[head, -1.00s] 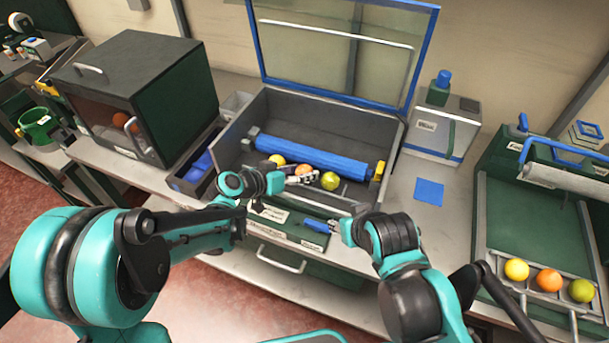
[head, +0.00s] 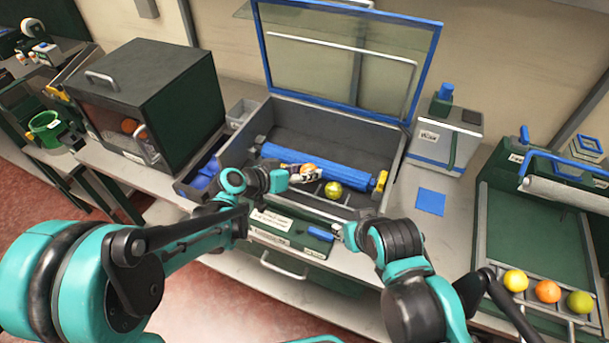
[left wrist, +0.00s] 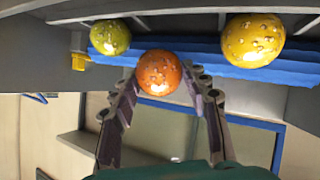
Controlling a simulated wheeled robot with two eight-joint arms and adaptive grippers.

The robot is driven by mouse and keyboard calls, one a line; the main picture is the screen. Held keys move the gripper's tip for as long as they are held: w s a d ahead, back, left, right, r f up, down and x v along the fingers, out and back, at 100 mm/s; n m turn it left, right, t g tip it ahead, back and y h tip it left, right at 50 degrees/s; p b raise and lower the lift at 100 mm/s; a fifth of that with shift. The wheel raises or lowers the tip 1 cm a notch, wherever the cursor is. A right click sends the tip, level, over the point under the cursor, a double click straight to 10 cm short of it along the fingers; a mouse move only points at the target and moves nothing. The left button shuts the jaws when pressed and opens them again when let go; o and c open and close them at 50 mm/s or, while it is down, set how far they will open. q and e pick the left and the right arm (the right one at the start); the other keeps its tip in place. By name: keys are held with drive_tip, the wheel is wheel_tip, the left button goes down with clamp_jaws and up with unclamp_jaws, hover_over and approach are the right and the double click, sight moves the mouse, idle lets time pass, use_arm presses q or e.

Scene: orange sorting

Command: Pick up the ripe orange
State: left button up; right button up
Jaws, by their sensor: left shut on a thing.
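The ripe orange (head: 308,168) is held between the fingertips of my left gripper (head: 303,174), in the open grey box. In the left wrist view the ripe orange (left wrist: 158,73) sits between the two fingers, with a finger on each side. A yellow-green fruit (head: 333,190) lies to its right in the box and also shows in the left wrist view (left wrist: 110,37). A yellow fruit (left wrist: 253,40) shows in the left wrist view; my left arm hides it in the head view. My right gripper (head: 339,231) is low at the box's front, and its fingers are too small to read.
The box (head: 290,113) has a blue roller (head: 335,171) behind the fruit and a raised clear lid (head: 345,60). A tray at right holds a yellow (head: 516,281), an orange (head: 547,291) and a green fruit (head: 581,301). A dark cabinet (head: 150,90) stands left.

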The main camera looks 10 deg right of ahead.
use_arm(q)
drive_tip(key=s+d+r+p, duration=0.4)
drive_tip(key=s+d+r, duration=0.25)
drive_tip(key=d, duration=0.35)
wheel_tip(320, 180, up, 8)
drive_tip(key=f+p, duration=0.1)
drive_tip(key=p, duration=0.4)
use_arm(e)
wheel_tip(320, 180, up, 9)
use_arm(q)
drive_tip(key=w+a+f+n+t+y+b, duration=0.2)
drive_tip(key=a+n, duration=0.1)
drive_tip(key=a, duration=1)
drive_tip(key=w+a+f+n+t+y+b, duration=0.1)
drive_tip(key=a+f+n+t+y+b, duration=0.15)
drive_tip(key=a, duration=0.95)
drive_tip(key=w+a+f+n+t+y+b, duration=0.1)
drive_tip(key=w+a+f+n+y, duration=0.15)
drive_tip(key=a, duration=1.05)
use_arm(e)
drive_tip(key=shift+f, duration=2.5)
drive_tip(key=shift+c, duration=0.7)
use_arm(q)
drive_tip(key=s+f+n+y, duration=0.3)
drive_tip(key=s+f, duration=0.2)
drive_tip(key=shift+s+a+n+t+y, duration=0.25)
drive_tip(key=shift+a+n+t+y, duration=0.1)
drive_tip(key=shift+n+y, duration=0.05)
use_arm(e)
drive_tip(key=shift+s, duration=0.1)
